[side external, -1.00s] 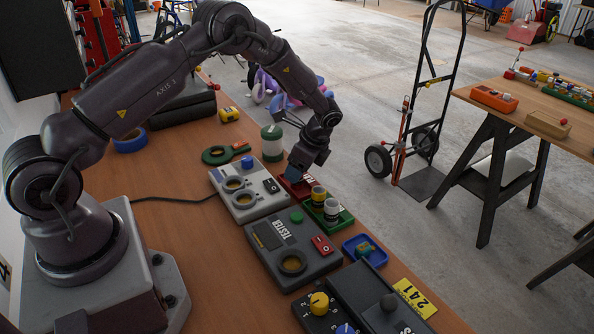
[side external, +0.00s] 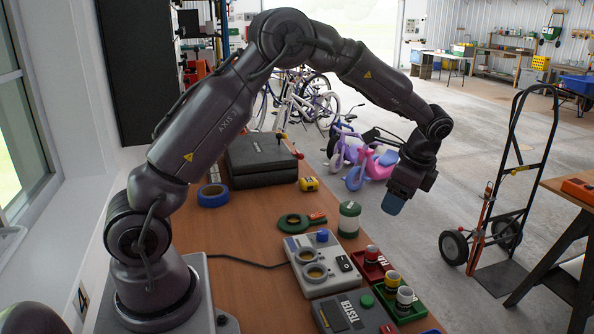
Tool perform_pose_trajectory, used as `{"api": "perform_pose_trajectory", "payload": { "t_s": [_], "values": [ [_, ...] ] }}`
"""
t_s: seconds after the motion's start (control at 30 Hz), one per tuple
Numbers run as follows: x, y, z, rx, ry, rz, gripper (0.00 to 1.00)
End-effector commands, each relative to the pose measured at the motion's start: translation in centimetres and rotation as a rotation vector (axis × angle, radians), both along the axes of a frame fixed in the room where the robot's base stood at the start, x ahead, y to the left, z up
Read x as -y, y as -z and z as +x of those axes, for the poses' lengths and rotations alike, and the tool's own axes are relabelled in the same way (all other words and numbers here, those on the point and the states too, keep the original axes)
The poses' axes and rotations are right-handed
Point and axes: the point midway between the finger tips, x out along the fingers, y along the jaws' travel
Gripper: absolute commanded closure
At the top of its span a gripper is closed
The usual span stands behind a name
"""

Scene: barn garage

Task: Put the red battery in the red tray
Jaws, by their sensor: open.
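The red battery (side external: 371,253), a short upright cylinder with a red top, stands in the red tray (side external: 385,262) at the workbench's right edge. My gripper (side external: 393,204) is open and empty, raised well above the tray and slightly to its right in the side external view. Its bluish fingertips point down and touch nothing.
A green tray (side external: 414,313) with a yellow battery (side external: 392,280) and a white battery (side external: 404,297) is beside the red tray.

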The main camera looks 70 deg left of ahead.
Motion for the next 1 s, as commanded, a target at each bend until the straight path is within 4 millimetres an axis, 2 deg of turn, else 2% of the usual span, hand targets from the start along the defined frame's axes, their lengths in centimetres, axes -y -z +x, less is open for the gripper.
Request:
{"api": "perform_pose_trajectory", "payload": {
  "t_s": [0.03, 0.2, 0.3, 0.4, 0.53, 0.7, 0.83, 1.0],
  "values": [
    [0.7, -2.7, -1.2, 0.059, -0.040, -0.009, 0.40],
    [2.9, -9.1, -6.2, 0.231, -0.208, -0.065, 0.40],
    [4.1, -11.8, -9.7, 0.329, -0.306, -0.110, 0.40],
    [5.2, -13.7, -13.4, 0.420, -0.406, -0.163, 0.40],
    [6.5, -14.9, -18.2, 0.530, -0.534, -0.247, 0.40],
    [7.6, -14.6, -23.0, 0.631, -0.674, -0.351, 0.40],
    [8.1, -14.1, -25.0, 0.671, -0.737, -0.404, 0.40],
    [8.4, -13.7, -25.7, 0.684, -0.765, -0.427, 0.40]
  ]
}}
